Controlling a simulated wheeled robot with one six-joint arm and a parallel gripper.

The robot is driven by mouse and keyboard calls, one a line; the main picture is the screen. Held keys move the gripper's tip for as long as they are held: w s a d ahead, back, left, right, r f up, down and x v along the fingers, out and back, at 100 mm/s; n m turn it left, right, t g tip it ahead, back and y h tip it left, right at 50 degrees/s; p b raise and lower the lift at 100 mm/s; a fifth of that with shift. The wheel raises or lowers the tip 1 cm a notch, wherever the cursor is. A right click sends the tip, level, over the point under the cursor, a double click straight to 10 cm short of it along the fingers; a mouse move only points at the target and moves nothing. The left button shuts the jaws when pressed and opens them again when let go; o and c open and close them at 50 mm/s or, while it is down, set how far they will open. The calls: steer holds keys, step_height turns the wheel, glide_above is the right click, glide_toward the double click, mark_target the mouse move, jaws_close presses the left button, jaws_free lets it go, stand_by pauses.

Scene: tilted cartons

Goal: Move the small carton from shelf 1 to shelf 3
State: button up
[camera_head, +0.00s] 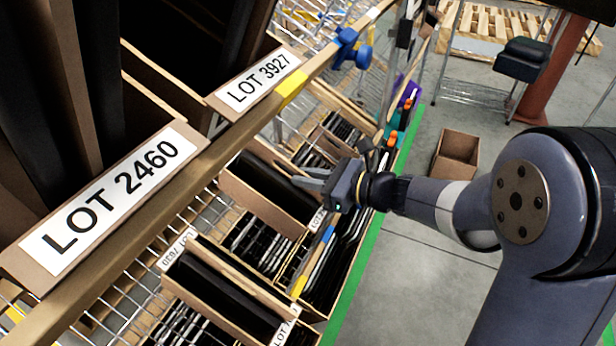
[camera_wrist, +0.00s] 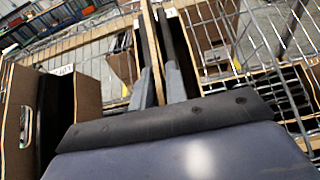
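My gripper (camera_head: 312,180) reaches in from the right over a tilted brown carton (camera_head: 285,215) that holds dark flat items. In the wrist view its two grey fingers (camera_wrist: 160,85) are apart, with a thin brown wall and dark strip (camera_wrist: 155,58) showing between or behind them; contact cannot be told. A second carton (camera_head: 245,318), also with dark contents, stands nearer on the same rack. Large cartons labelled LOT 2460 (camera_head: 110,195) and LOT 3927 (camera_head: 258,82) stand on the level above. Which one is the small carton, and the shelf numbers, cannot be read.
A wooden-looking shelf rail (camera_head: 190,190) and wire mesh (camera_head: 130,290) run close beside the arm. A brown box (camera_head: 456,152) stands on the floor beyond a green line (camera_head: 358,280). A brown carton with a hand hole (camera_wrist: 25,115) is left in the wrist view. Open floor lies right.

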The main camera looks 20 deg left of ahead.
steer(key=o, duration=0.3)
steer(key=shift+f, duration=0.15)
steer(key=p+v, duration=0.2)
steer(key=v, duration=0.9)
steer(key=shift+a, duration=0.15)
steer(key=b+x, duration=0.2)
steer(key=x, duration=0.8)
steer(key=shift+a, duration=0.15)
